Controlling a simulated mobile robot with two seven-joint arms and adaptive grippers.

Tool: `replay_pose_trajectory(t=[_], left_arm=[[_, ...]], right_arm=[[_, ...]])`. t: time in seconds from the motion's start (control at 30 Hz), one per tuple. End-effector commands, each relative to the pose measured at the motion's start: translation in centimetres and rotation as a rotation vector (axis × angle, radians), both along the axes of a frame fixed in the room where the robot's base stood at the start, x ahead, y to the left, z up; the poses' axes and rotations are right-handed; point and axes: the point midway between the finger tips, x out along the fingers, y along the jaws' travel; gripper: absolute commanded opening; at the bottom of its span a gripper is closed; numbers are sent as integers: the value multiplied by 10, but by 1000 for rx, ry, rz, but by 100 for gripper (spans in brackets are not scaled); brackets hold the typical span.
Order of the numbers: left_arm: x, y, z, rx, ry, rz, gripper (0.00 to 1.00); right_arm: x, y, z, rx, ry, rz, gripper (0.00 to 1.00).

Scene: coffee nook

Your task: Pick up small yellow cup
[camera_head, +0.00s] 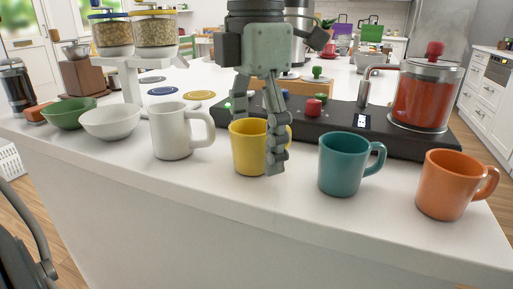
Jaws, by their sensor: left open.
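The small yellow cup (248,150) stands upright on the white counter, between the white mug (173,130) and the teal mug (343,164). My left gripper (262,165) points down at the cup, with its fingers spread apart. One finger hangs in front of the cup's right side and covers part of it and its handle. The other finger is mostly hidden, and I cannot tell if it is behind or inside the cup. I cannot tell whether the fingers touch the cup. My right gripper is not in view.
An orange mug (454,184) stands at the right, near the counter's edge. A black coffee station (400,143) with a red-filled glass jar (424,98) is behind the mugs. A white bowl (112,123) and a green bowl (69,113) are at the left. Bare counter (235,190) lies in front.

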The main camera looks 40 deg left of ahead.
Motion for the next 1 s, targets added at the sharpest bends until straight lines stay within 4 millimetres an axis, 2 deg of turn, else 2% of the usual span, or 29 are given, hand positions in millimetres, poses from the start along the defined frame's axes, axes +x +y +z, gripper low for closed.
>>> replay_pose_trajectory(t=[0.23, 0.7, 1.0], left_arm=[[0, 0, -1, 0, -1, 1, 75], [0, 0, -1, 0, -1, 0, 17], [0, 0, -1, 0, -1, 0, 16]], right_arm=[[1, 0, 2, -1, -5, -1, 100], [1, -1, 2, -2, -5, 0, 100], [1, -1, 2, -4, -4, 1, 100]])
